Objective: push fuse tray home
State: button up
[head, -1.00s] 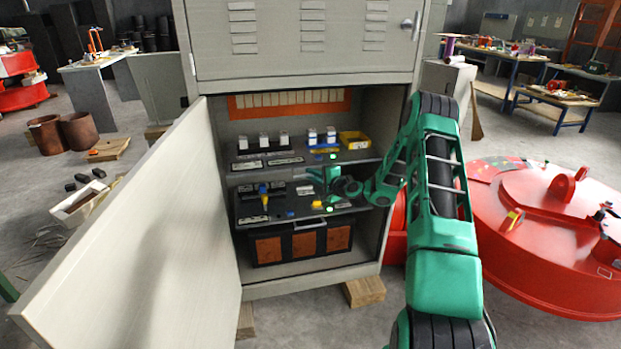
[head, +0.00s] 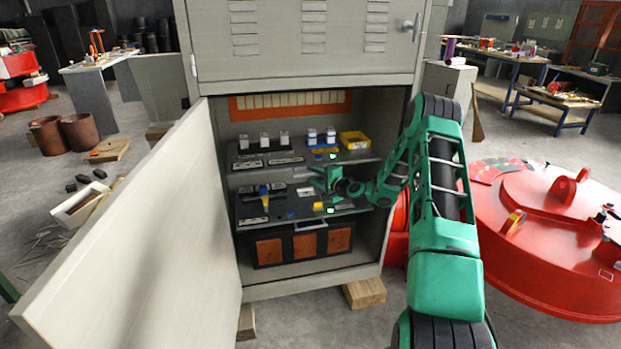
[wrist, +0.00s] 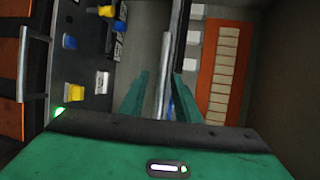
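Inside the open cabinet, an upper shelf-like tray (head: 290,163) carries several white fuse-like blocks (head: 283,138); I take it for the fuse tray, but cannot be sure. My gripper (head: 317,180) is in front of the cabinet opening, just below this tray's front edge. In the wrist view, turned sideways, my gripper's two green fingers (wrist: 160,97) stand apart. The grey front edge (wrist: 166,75) of the upper tray shows between them. I see nothing gripped, and cannot tell whether a finger touches the edge. The white blocks show to the right (wrist: 193,38).
Below is a deck (head: 285,205) with blue and yellow parts, then a black unit with orange panels (head: 268,250) and a metal handle (head: 311,226). A yellow bin (head: 354,140) sits at the upper right. The cabinet door (head: 140,240) stands open left; a red magnet (head: 540,250) lies right.

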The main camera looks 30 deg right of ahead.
jog(key=v, duration=0.9)
jog(key=shift+s, duration=0.35)
jog(key=s+a+r+n+g+y, duration=0.2)
jog(key=s+a+r+n+g, duration=0.3)
jog(key=s+a+n+g, duration=0.35)
jog(key=s+a+r+n+g+h, duration=0.1)
jog(key=s+r+g, duration=0.1)
jog(key=s, duration=1.2)
jog(key=s+a+r+g+h, duration=0.1)
jog(key=s+r, duration=0.4)
jog(key=s, duration=0.9)
jog(key=s+a+r+n+g+h, duration=0.1)
jog(key=s+a+r+g, duration=0.2)
jog(key=s, duration=1)
jog(key=shift+s+r+n+g+h, duration=0.4)
jog(key=shift+r+g, duration=0.15)
jog(key=shift+r, duration=0.1)
